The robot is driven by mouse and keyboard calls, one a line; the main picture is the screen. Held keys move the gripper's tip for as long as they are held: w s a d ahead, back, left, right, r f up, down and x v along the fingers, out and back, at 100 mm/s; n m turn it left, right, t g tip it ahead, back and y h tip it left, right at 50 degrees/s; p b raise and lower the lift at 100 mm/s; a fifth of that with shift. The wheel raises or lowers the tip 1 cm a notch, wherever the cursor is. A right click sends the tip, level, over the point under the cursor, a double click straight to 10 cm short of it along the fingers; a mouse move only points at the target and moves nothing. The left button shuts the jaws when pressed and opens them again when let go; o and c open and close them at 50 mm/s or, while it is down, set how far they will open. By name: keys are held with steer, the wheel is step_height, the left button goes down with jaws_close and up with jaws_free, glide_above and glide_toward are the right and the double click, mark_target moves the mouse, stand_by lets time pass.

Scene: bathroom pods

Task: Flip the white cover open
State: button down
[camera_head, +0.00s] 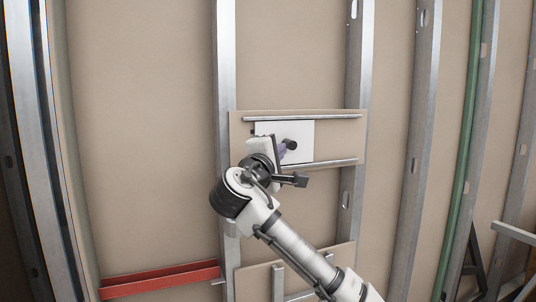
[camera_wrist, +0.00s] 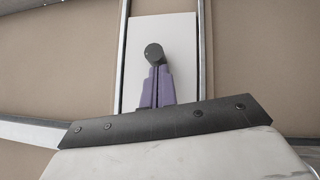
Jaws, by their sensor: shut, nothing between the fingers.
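The white cover (camera_head: 304,134) is a flat panel on a beige board, between two metal rails, with a dark round knob (camera_head: 291,144) standing out from it. It shows in the wrist view (camera_wrist: 182,40) behind the knob (camera_wrist: 154,51). The cover looks flat against the board. My gripper (camera_head: 284,149) is in front of the cover, its purple fingers close to the knob. In the wrist view the fingers (camera_wrist: 155,72) are together, with nothing seen between them, and their tips overlap the knob's lower edge. I cannot tell whether they touch it. My arm hides the cover's lower left part.
Metal rails run above (camera_head: 300,117) and below (camera_head: 335,161) the cover. The beige board (camera_head: 238,130) spans two upright metal studs (camera_head: 226,60). A red channel (camera_head: 160,280) is low at left, and a green pipe (camera_head: 466,130) stands at right.

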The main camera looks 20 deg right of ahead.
steer(key=d, duration=0.7)
steer(key=d+p, duration=0.1)
steer(key=d, duration=0.6)
steer(key=shift+w+d, duration=0.2)
steer(key=shift+d, duration=0.05)
steer(key=shift+f, duration=0.1)
